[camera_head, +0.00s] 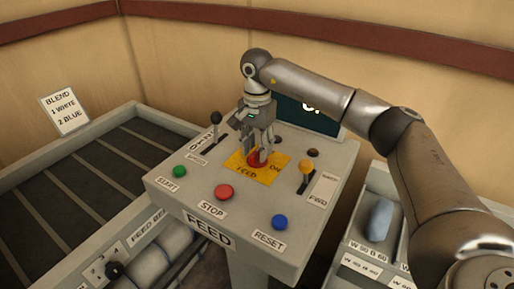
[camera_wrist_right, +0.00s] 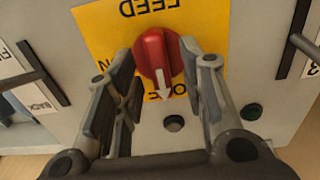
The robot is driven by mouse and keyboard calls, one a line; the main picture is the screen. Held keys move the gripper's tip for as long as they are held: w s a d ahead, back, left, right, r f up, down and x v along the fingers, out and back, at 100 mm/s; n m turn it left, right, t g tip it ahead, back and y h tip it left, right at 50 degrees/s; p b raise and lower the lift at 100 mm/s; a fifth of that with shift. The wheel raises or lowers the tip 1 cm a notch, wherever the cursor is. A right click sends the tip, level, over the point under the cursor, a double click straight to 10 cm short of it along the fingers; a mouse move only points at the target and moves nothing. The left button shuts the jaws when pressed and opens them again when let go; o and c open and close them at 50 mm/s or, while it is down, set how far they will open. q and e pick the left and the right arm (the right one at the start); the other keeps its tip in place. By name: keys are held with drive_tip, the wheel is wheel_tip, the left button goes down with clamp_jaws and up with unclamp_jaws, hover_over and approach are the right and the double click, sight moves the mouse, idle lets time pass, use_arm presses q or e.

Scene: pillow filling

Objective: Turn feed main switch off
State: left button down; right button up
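The feed main switch is a red rotary knob (camera_head: 257,159) on a yellow plate (camera_head: 272,177) marked FEED on the console. In the right wrist view the knob (camera_wrist_right: 152,55) shows a white arrow that points at the OFF lettering. My right gripper (camera_head: 258,150) is above the plate, pointing down at the knob. In the right wrist view its two fingers (camera_wrist_right: 156,66) stand apart, one on each side of the knob, with narrow gaps showing. I cannot tell if either finger touches it. My left gripper is not in view.
The console carries green START (camera_head: 180,172), red STOP (camera_head: 223,192) and blue RESET (camera_head: 279,222) buttons. A black lever (camera_head: 215,118) stands left of the gripper and a yellow-knobbed lever (camera_head: 306,167) right of it. A screen (camera_head: 318,118) is behind. A conveyor (camera_head: 75,190) lies left.

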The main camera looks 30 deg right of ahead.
sight(257, 150)
wheel_tip(257, 150, up, 11)
drive_tip(key=shift+r, duration=0.15)
idle(0.5)
